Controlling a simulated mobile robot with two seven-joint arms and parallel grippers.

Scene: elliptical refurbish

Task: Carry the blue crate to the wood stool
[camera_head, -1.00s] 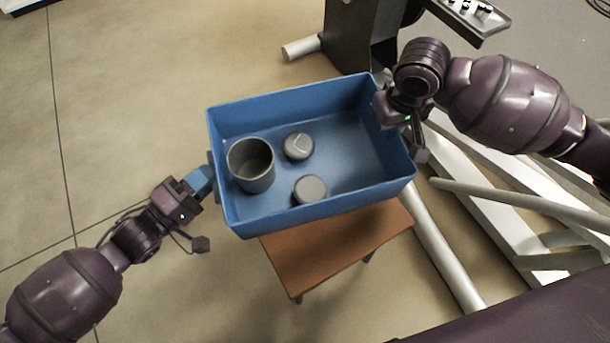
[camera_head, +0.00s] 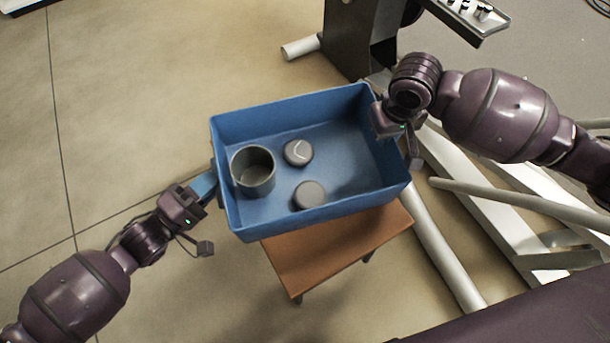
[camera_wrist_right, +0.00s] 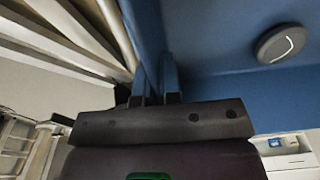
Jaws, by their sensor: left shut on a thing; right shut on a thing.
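The blue crate (camera_head: 345,147) is held between my two grippers in the head view, above the wood stool (camera_head: 318,255), and covers part of its seat. Whether the crate touches the stool cannot be told. Inside the crate are a grey cup (camera_head: 253,172) and two round grey pieces (camera_head: 298,153) (camera_head: 308,195). My left gripper (camera_head: 208,186) is shut on the crate's left end. My right gripper (camera_head: 378,122) is shut on its right end. In the right wrist view the fingers (camera_wrist_right: 157,85) close on the blue crate wall.
A dark stand (camera_head: 362,35) with a tray (camera_head: 475,15) is behind the crate. White frame bars (camera_head: 480,195) and a grey tube (camera_head: 440,255) lie right of the stool. The floor at left (camera_head: 130,90) is clear.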

